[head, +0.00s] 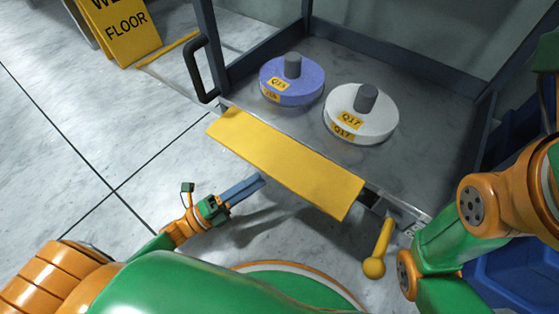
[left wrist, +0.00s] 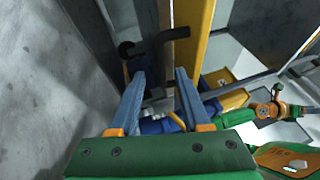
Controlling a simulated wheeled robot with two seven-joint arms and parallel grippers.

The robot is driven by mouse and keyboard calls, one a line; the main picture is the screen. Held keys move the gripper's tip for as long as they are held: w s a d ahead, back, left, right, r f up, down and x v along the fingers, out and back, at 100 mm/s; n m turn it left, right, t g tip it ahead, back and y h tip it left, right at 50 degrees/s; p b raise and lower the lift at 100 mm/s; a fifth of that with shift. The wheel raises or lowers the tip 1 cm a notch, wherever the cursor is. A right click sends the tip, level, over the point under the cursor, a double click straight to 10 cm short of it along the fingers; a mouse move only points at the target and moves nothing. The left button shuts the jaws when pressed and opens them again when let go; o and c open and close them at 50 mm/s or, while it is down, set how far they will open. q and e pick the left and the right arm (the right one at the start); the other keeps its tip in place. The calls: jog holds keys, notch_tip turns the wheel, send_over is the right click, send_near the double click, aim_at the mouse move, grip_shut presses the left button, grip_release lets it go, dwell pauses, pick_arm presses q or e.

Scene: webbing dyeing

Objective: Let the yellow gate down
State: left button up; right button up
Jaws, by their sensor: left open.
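The yellow gate (head: 287,160) is a long flat plate along the front edge of a grey cart shelf, its broad face showing in the head view. A yellow lever with a ball knob (head: 374,266) sticks out at its right end. My left gripper (head: 258,182) is below and in front of the gate's near edge, apart from it in the head view. In the left wrist view its two fingers (left wrist: 159,74) are spread, and nothing is seen held. A yellow strip (left wrist: 193,45), seemingly the gate, stands beyond them. My right gripper is out of view.
On the shelf (head: 430,150) stand a blue disc (head: 305,88) and a white disc (head: 378,124), each with a grey knob. A black handle (head: 195,68) is at the cart's left. A yellow floor sign (head: 122,30) stands behind. The floor at left is clear.

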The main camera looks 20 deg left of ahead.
aim_at(274, 172)
pick_arm(q)
jog(key=b+x, duration=0.1)
jog(key=x, duration=0.5)
jog(key=shift+s+r, duration=0.1)
grip_shut()
dwell(1.1)
